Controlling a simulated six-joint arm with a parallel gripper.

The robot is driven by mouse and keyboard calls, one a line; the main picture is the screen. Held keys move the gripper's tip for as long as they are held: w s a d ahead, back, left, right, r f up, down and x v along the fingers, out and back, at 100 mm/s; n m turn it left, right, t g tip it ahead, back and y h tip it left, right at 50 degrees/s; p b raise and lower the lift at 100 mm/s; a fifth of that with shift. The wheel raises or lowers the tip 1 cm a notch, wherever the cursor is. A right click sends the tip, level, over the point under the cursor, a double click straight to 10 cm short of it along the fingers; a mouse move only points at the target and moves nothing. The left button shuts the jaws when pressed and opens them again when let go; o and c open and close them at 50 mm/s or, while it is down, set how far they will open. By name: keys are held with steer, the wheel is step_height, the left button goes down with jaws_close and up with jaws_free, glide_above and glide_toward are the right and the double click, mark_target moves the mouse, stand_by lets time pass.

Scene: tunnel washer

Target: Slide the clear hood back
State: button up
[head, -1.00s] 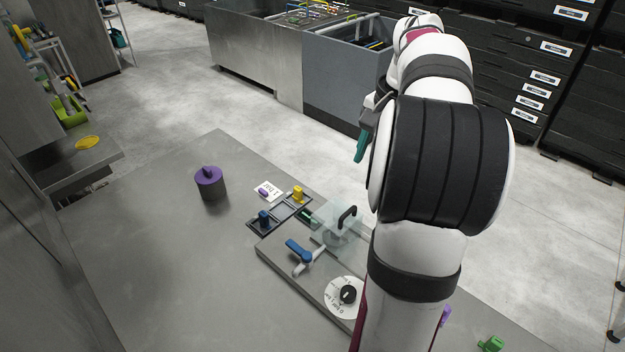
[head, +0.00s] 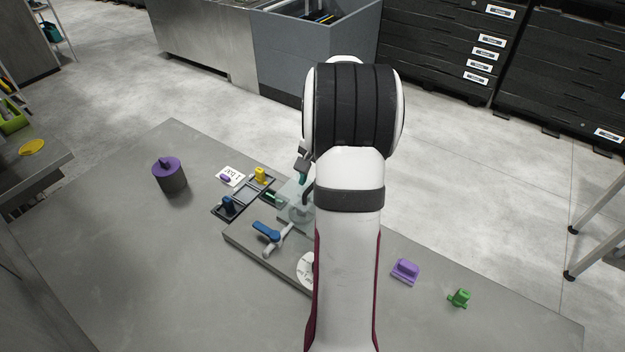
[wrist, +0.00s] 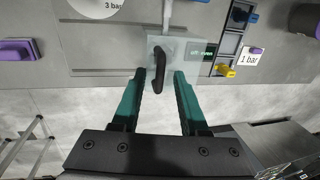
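The clear hood (wrist: 185,48) is a see-through box with a black arched handle (wrist: 158,72). It sits on the grey base plate on the table. In the wrist view the handle shows between the two teal fingers of my gripper (wrist: 159,75). The fingers are apart, with a gap on each side of the handle, and I cannot tell how far above it they are.
A blue-handled valve (head: 266,231) and a round dial label (head: 306,268) share the plate. A tray with blue and yellow pegs (head: 244,194) adjoins it. A purple-topped cylinder (head: 170,178), a purple block (head: 405,270) and a green piece (head: 459,298) stand on the table.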

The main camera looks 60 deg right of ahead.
jaws_close()
stand_by(1.2)
